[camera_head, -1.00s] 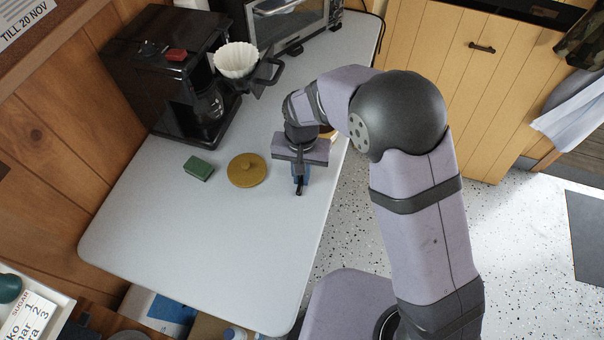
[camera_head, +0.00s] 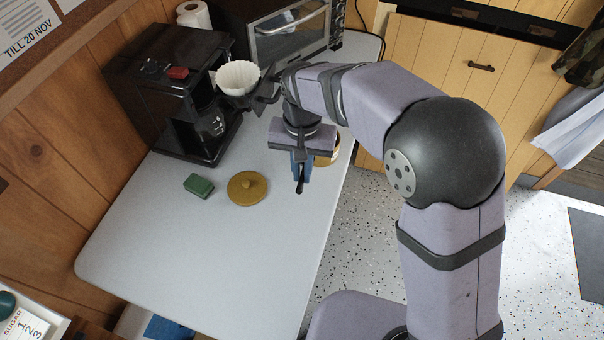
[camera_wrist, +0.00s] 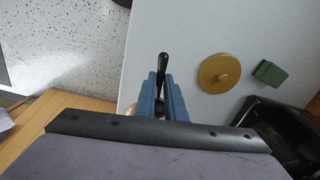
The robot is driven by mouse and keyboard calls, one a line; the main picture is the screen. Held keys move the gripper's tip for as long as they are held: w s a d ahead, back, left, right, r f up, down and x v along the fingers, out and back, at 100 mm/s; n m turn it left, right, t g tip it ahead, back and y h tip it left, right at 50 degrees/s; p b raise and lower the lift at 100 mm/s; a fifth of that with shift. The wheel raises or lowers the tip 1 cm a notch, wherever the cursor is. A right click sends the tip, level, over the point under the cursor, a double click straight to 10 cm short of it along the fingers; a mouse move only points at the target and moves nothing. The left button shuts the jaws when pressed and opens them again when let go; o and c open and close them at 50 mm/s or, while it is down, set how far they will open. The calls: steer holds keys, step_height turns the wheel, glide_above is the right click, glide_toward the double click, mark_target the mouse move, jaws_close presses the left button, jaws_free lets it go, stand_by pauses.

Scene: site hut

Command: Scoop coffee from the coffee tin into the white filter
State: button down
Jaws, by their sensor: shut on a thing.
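The white filter (camera_head: 238,77) is a fluted paper cup in a black holder that juts from the coffee maker, left of my arm. My gripper (camera_head: 301,170) has blue fingers and is over the table, shut on a slim black handle (camera_wrist: 163,66), probably the scoop's. Its bowl is hidden by the gripper, so I cannot tell whether it holds coffee. A round brassy rim, probably the coffee tin (camera_head: 332,157), shows partly behind my gripper near the table's right edge. A brass lid with a knob (camera_head: 248,187) lies flat left of the gripper; the wrist view shows it too (camera_wrist: 219,74).
The black coffee maker (camera_head: 150,75) stands at the back left with a glass carafe (camera_head: 211,122). A toaster oven (camera_head: 288,35) and a paper roll (camera_head: 194,15) are behind. A green block (camera_head: 199,185) lies left of the lid. The table's front (camera_head: 200,260) is clear.

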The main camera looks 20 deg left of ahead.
steer(key=shift+w+d+r+p, duration=0.2)
steer(key=shift+r+p, duration=0.45)
steer(key=shift+r, duration=0.05)
steer(key=w+d+m+g+p, duration=0.1)
steer(key=w+d+m+p, duration=0.35)
steer(key=p, duration=1.15)
steer(key=w+a+r+m+t+y+p, duration=0.1)
steer(key=w+a+r+m+y+p, duration=0.1)
steer(key=w+a+m, duration=0.6)
steer(key=w+m, duration=0.3)
steer(key=m, duration=0.4)
steer(key=shift+w+a+y, duration=0.25)
steer(key=shift+w+y, duration=0.1)
steer(key=shift+y, duration=0.05)
steer(key=shift+f, duration=0.15)
